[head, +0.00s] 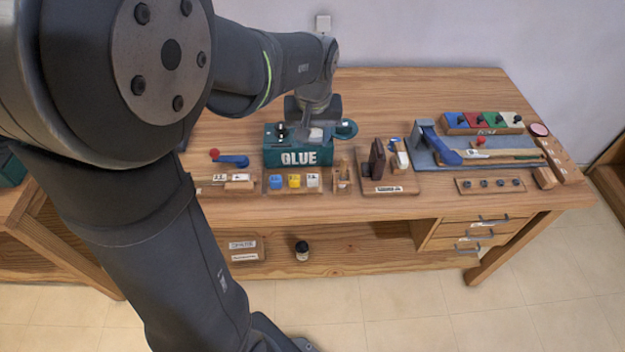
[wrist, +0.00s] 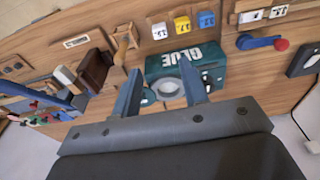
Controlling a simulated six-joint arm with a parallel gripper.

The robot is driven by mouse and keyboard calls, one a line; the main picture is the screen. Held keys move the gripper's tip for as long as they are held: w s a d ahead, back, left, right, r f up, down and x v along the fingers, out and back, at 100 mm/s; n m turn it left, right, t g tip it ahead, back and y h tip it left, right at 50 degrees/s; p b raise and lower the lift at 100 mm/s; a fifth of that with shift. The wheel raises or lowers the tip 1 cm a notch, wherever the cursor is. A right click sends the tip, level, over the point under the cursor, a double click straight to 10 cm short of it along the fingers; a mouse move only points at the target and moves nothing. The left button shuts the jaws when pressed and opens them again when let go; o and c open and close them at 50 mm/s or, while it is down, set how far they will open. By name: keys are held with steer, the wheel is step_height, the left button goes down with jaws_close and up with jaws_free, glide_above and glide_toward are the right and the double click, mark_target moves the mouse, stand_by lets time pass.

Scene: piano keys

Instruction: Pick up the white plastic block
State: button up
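A white block (head: 312,180) with dark marking is at the right end of a wooden holder, beside a yellow block (head: 294,181) and a blue block (head: 275,182). In the wrist view the white block (wrist: 159,31) is at the left end of that row, beyond the glue box. My gripper (wrist: 161,82) is open and empty, its two fingers apart in front of the green glue box (wrist: 215,72). In the head view my gripper (head: 313,118) is over the back of the glue box (head: 300,157), behind the block row. Its fingertips are hard to see there.
Another holder with white labelled pieces (head: 240,178) is left of the row, with a blue-handled, red-knobbed lever (head: 232,160) behind it. A small wooden stand (head: 342,176) and a wooden board with a dark upright piece (head: 377,160) are to the right. The bench front edge is clear.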

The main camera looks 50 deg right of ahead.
glide_above(313, 177)
steer(key=a, duration=0.1)
steer(key=f, duration=1.1)
steer(key=shift+s+f, duration=0.3)
steer(key=shift+s, duration=0.1)
steer(key=shift+w+d+f, duration=0.15)
steer(key=shift+f, duration=0.75)
steer(key=shift+w+d+f, duration=0.1)
steer(key=shift+d+f, duration=0.05)
steer(key=shift+f, duration=0.75)
steer(key=shift+w+d+f, duration=0.15)
steer(key=shift+f, duration=0.75)
steer(key=c, duration=0.7)
steer(key=shift+r, duration=0.1)
